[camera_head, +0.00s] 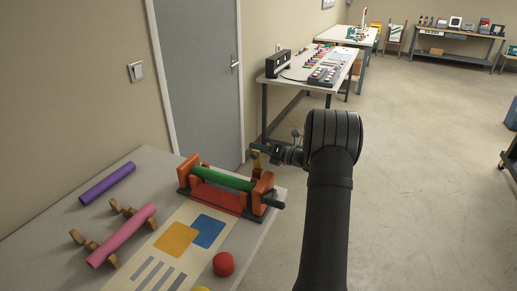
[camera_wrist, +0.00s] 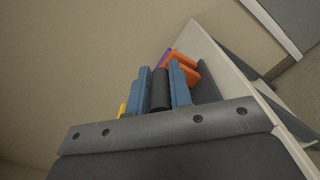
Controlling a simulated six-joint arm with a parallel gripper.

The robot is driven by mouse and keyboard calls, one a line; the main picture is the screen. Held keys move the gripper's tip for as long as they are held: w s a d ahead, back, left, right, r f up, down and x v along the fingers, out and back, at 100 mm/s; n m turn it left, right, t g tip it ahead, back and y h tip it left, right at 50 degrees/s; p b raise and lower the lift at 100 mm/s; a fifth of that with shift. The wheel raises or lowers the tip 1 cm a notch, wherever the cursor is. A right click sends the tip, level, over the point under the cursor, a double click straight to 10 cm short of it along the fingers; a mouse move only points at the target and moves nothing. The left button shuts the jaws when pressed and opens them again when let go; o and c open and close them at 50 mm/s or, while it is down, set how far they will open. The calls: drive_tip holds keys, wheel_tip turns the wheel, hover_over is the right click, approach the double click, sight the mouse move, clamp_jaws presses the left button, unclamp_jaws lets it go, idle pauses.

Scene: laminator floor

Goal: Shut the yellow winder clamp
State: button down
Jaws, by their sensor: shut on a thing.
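The winder (camera_head: 222,190) has orange end brackets and a green roll between them, and sits near the table's right end. The yellow clamp (camera_head: 256,160) stands roughly upright at its right bracket. My gripper (camera_head: 262,148) is at the top of this clamp, coming from the right. In the wrist view my gripper (camera_wrist: 160,88) has two blue fingers closed on a dark bar (camera_wrist: 160,92); I cannot tell for sure whether it is the clamp's handle. A bit of yellow (camera_wrist: 122,110) shows beside the fingers, and orange bracket parts (camera_wrist: 184,64) show beyond them.
The table (camera_head: 60,224) also holds a purple roll (camera_head: 107,184), a pink roll (camera_head: 122,236) on wooden cradles, a printed sheet (camera_head: 160,268) and a red ball (camera_head: 223,264). A grey door (camera_head: 200,75) is behind.

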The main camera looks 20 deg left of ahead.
sight(257, 158)
drive_tip(key=s+n, duration=0.1)
drive_tip(key=n, duration=0.1)
drive_tip(key=s+n, duration=0.1)
drive_tip(key=n, duration=0.1)
drive_tip(key=s+n, duration=0.1)
drive_tip(key=shift+s+r+n, duration=0.15)
drive_tip(key=shift+r+n, duration=0.2)
drive_tip(key=shift+n, duration=0.05)
drive_tip(key=s+n, duration=0.2)
drive_tip(key=n, duration=0.3)
drive_tip(key=shift+s+f, duration=0.35)
drive_tip(key=shift+s, duration=0.05)
drive_tip(key=c, duration=1.3)
unclamp_jaws()
drive_tip(key=shift+c, duration=0.2)
drive_tip(key=shift+n, duration=0.3)
drive_tip(key=d, duration=1.7)
drive_tip(key=shift+d, duration=0.25)
drive_tip(key=shift+s, duration=0.1)
drive_tip(key=shift+c, duration=0.2)
